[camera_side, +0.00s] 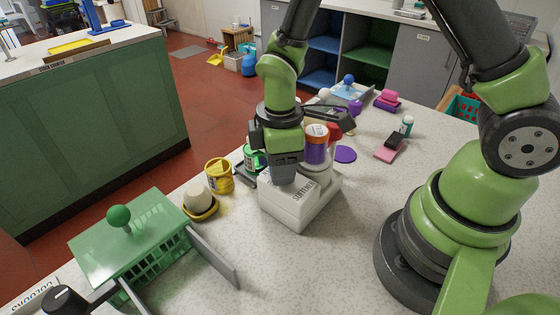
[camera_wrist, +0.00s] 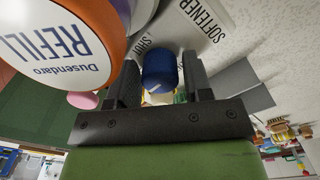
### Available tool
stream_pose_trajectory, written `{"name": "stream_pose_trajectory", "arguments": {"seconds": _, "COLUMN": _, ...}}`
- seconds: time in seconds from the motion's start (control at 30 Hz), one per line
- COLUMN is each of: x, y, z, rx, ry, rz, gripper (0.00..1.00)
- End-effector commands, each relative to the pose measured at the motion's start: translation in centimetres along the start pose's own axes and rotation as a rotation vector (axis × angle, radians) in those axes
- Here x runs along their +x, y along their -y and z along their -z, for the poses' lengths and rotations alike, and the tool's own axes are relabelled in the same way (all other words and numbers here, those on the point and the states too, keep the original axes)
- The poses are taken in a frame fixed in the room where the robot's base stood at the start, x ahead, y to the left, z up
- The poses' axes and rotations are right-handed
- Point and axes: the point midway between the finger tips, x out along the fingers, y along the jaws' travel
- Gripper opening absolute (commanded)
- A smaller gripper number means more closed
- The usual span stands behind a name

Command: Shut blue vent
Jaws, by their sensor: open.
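The blue vent, a rounded blue cap (camera_wrist: 159,72), shows between my fingers in the wrist view. It stands by the white softener box (camera_wrist: 205,25), marked SOFTENER. My gripper (camera_wrist: 160,64) is open, with one dark finger on each side of the cap; contact cannot be told. In the side view my gripper (camera_side: 284,178) points down over the left part of the white box (camera_side: 296,212) and mostly hides the cap. I cannot tell whether the vent is open or shut.
A purple refill bottle with an orange end (camera_side: 317,143) stands close to my gripper's right. A yellow pot (camera_side: 219,176) and green tin (camera_side: 253,158) stand left. A green lidded basket (camera_side: 130,240) is at front left.

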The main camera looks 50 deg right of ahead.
Motion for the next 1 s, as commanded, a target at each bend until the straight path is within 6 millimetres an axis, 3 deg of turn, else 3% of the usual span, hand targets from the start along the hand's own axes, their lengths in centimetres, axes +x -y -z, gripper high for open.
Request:
{"name": "stream_pose_trajectory", "arguments": {"seconds": 0.23, "x": 0.09, "y": 0.00, "z": -0.01, "rx": 0.001, "ry": 0.000, "rz": 0.000, "gripper": 0.46}}
{"name": "stream_pose_trajectory", "arguments": {"seconds": 0.4, "x": 0.07, "y": 0.00, "z": 0.00, "rx": 0.001, "ry": 0.000, "rz": 0.000, "gripper": 0.11}}
{"name": "stream_pose_trajectory", "arguments": {"seconds": 0.57, "x": 0.06, "y": 0.00, "z": 0.00, "rx": 0.031, "ry": 0.000, "rz": 0.000, "gripper": 0.12}}
{"name": "stream_pose_trajectory", "arguments": {"seconds": 0.8, "x": 0.05, "y": 0.02, "z": -0.01, "rx": 0.284, "ry": 0.002, "rz": 0.000, "gripper": 0.12}}
{"name": "stream_pose_trajectory", "arguments": {"seconds": 1.0, "x": 0.05, "y": 0.02, "z": -0.02, "rx": 0.397, "ry": 0.002, "rz": 0.000, "gripper": 0.12}}
